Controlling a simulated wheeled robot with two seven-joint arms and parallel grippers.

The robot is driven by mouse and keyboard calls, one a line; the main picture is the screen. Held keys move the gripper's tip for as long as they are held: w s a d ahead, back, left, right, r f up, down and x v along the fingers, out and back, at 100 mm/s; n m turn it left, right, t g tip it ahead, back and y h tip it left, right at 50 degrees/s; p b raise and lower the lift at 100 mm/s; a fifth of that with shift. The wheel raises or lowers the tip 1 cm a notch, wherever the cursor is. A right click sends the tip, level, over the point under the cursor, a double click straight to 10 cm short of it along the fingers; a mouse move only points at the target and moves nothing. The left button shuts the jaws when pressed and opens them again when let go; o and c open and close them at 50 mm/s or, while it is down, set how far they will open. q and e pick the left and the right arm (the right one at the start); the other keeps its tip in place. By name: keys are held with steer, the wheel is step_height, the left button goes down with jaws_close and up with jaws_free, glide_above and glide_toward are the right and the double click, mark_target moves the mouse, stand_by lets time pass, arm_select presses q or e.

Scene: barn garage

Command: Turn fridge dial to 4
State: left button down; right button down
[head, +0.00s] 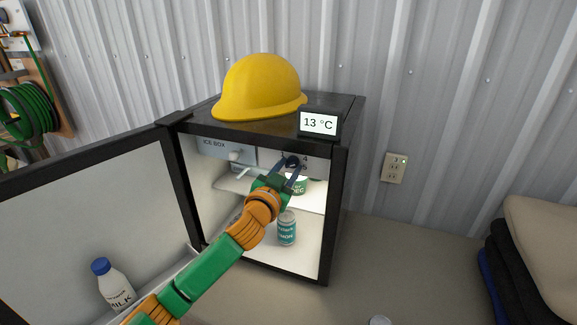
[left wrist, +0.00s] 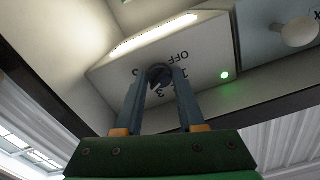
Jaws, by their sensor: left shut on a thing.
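The small black fridge (head: 335,215) stands with its door (head: 90,215) open to the left. Its dial (left wrist: 159,75) is a dark knob on a pale panel inside, near the top; in the head view the dial (head: 291,162) is partly covered by my gripper. The panel carries OFF and several numbers, and a 4 shows just right of the dial in the head view. My left gripper (left wrist: 156,80) is shut on the dial, one finger on each side. The exact dial setting is hard to read. My right gripper is not in view.
A yellow helmet (head: 260,87) and a 13 °C display (head: 318,123) sit on the fridge. A teal can (head: 287,228) stands inside under my arm. A milk bottle (head: 113,284) sits in the door shelf. The ice box (head: 222,147) is left of the dial panel.

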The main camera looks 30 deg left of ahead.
arm_select(q)
steer(key=shift+m, duration=0.6)
steer(key=c, duration=0.5)
jaws_free()
steer(key=b+v, duration=0.1)
steer(key=v, duration=0.6)
steer(key=shift+b, duration=0.35)
